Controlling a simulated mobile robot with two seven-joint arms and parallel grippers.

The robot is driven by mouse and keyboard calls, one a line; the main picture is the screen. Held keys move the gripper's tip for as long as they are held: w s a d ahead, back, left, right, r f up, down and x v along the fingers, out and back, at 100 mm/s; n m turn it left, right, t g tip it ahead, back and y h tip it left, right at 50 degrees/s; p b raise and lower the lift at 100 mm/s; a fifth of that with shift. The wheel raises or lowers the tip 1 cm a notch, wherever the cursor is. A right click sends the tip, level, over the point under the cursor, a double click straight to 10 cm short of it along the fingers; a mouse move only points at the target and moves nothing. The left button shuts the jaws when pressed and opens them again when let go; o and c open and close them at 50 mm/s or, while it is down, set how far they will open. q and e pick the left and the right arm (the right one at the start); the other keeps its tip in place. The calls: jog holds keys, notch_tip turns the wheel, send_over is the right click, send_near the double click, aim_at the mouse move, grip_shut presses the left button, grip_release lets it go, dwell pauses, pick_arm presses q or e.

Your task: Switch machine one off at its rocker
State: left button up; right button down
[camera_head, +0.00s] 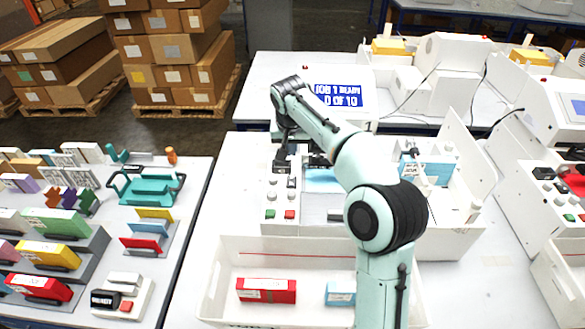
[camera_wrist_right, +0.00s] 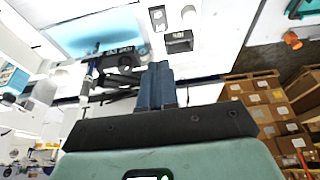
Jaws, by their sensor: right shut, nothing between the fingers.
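Machine one is taken to be the white machine in the middle of the head view, with a control panel (camera_head: 280,201) at its left. A black rocker (camera_head: 281,167) sits at the panel's far end, and shows in the right wrist view (camera_wrist_right: 179,42) just beyond my fingertips. My right gripper (camera_head: 284,152) is shut and empty, pointing down close to the rocker; whether it touches is not clear. Its blue-grey fingers show together in the right wrist view (camera_wrist_right: 159,66). A green button (camera_head: 270,214) and red button (camera_head: 290,215) are nearer. My left gripper is not in view.
A white tray (camera_head: 225,265) holding a red box (camera_head: 266,290) and a blue box (camera_head: 340,294) is in front of the machine. A screen (camera_head: 338,95) stands behind. Another white machine (camera_head: 520,135) is at right. My right forearm hides part of the middle machine.

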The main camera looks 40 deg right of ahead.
aim_at(292, 177)
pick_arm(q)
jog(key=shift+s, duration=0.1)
pick_arm(e)
jog(key=shift+s+a, duration=0.1)
jog(key=shift+a, duration=0.05)
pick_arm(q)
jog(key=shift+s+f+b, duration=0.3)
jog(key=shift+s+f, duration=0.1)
pick_arm(e)
jog(key=x, duration=1.4)
jog(key=shift+s+a, duration=0.15)
